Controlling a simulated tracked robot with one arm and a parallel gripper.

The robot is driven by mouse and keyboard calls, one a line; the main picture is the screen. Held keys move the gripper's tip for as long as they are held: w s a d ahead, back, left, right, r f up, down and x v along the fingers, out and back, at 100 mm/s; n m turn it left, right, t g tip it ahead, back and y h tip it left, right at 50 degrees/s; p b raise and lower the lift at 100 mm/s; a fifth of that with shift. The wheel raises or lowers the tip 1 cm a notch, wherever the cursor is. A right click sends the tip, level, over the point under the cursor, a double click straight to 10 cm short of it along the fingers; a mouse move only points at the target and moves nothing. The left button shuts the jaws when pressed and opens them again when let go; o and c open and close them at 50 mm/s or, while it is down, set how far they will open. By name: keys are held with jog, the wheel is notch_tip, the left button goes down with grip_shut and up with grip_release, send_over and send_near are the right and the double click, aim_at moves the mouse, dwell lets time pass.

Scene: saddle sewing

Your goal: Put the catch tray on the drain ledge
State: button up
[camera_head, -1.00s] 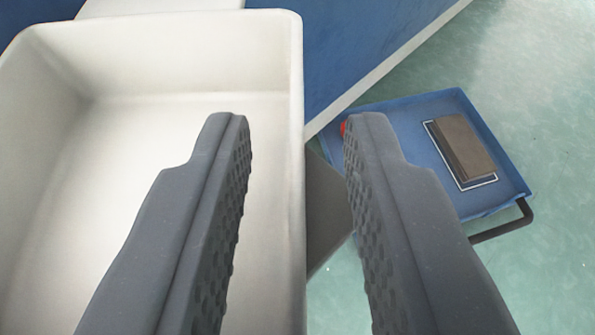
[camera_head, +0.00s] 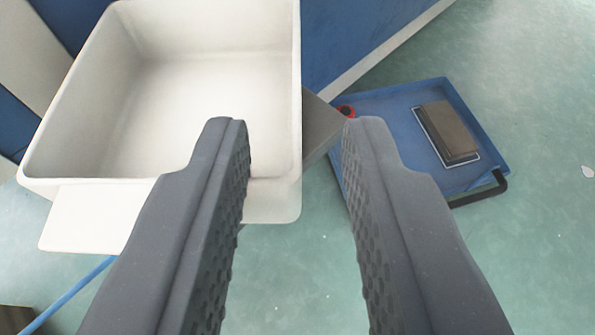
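A deep white tub, which looks like the catch tray (camera_head: 110,180), fills the upper left. It is upright and its inside looks empty. My gripper (camera_head: 297,122) is open, with nothing held. Its left finger covers part of the tray's inside and near wall. Its right finger is beyond the tray's right wall, so that wall lies between the fingers in the picture. I cannot tell if they touch it. A flat white piece (camera_head: 85,220) sticks out below the tray's near side. A grey block (camera_head: 320,127) shows behind its right wall. I cannot tell which part is the drain ledge.
A blue cart (camera_head: 400,110) with a black handle (camera_head: 490,192) stands at the right. A blue wall or panel (camera_head: 350,40) stands behind. The green floor at lower right is open.

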jog(key=shift+p+v, duration=0.3)
jog(key=shift+v, duration=2.05)
jog(key=shift+r, duration=0.1)
